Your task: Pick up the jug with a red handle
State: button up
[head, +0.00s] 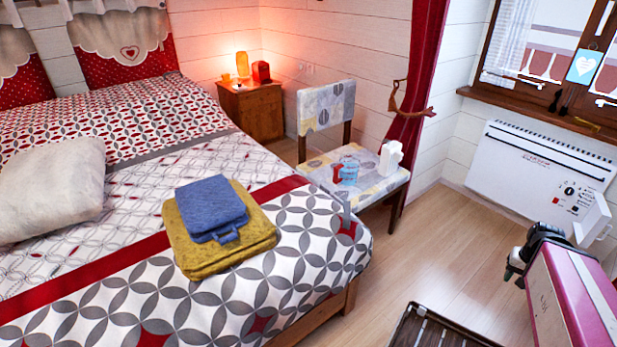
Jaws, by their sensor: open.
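A small clear, bluish jug with a red handle (345,171) stands on the seat of the chair (394,176). Its handle is on the left side in the picture.
A white object (390,157) stands on the chair, right of the jug. The bed (300,250) with folded towels (205,205) fills the left. Wooden floor (435,240) is clear between.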

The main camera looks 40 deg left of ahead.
aim_at(347, 170)
jog(key=j+u, duration=0.15)
jog(key=u, duration=1.3)
jog(key=i+l, duration=0.05)
jog(key=l, duration=0.05)
